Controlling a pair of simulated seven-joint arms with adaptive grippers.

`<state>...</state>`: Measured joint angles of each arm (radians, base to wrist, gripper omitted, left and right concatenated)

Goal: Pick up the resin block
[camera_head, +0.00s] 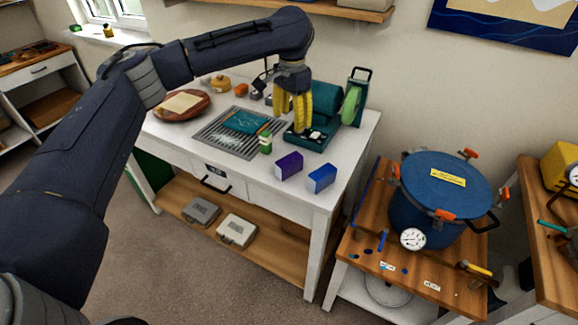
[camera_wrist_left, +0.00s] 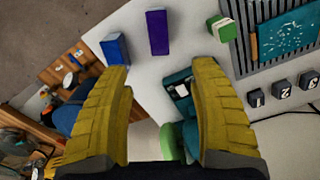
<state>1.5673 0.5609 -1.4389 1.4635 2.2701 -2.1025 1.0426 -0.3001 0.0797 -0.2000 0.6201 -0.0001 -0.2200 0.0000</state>
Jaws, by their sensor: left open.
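My left gripper (camera_head: 293,120) is open and empty, its yellow fingers pointing down by the teal machine at the table's back right. In the left wrist view its fingers (camera_wrist_left: 165,66) stand wide apart with nothing between the tips. A teal slab with pale markings (camera_head: 240,121) lies on the metal grille; it also shows at the upper right of the left wrist view (camera_wrist_left: 288,38). A purple block (camera_head: 289,165), a blue block (camera_head: 321,178) and a small green block (camera_head: 265,143) stand near the front edge. I cannot tell which is the resin block. My right gripper is not in view.
The teal machine with a green wheel (camera_head: 351,105) is close to the gripper. A round wooden board (camera_head: 181,105) lies at the table's left. A blue pressure pot (camera_head: 440,182) stands on the lower side table. The white table (camera_head: 343,153) has bare room at its right.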

